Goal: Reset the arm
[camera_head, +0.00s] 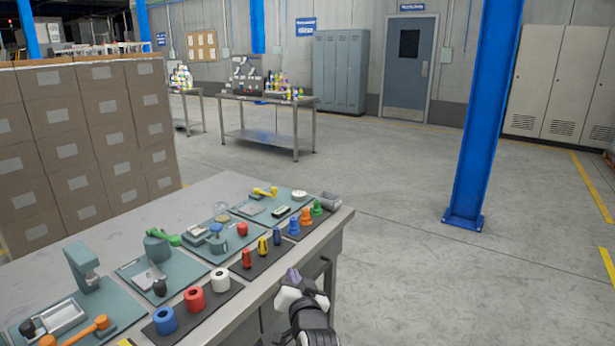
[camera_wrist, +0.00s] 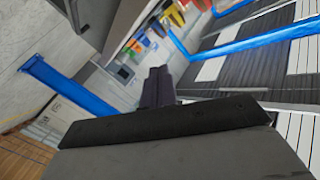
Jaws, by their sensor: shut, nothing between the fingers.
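My gripper (camera_head: 292,276) is at the lower middle of the head view, beside the right edge of the workbench (camera_head: 206,188). It is shut and empty, with its dark fingers together. In the wrist view the closed fingers (camera_wrist: 157,88) point away from the camera over the room, which shows tilted. My gripper seems apart from the objects on the bench, though its exact gap to the bench edge is hard to tell.
On the bench lie green mats with fixtures, and dark mats with blue, red and white rings (camera_head: 193,302) and small coloured pegs (camera_head: 263,246). Stacked cartons (camera_head: 66,150) stand behind at left. A blue column (camera_head: 487,110) stands at right. The floor (camera_head: 430,270) between is clear.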

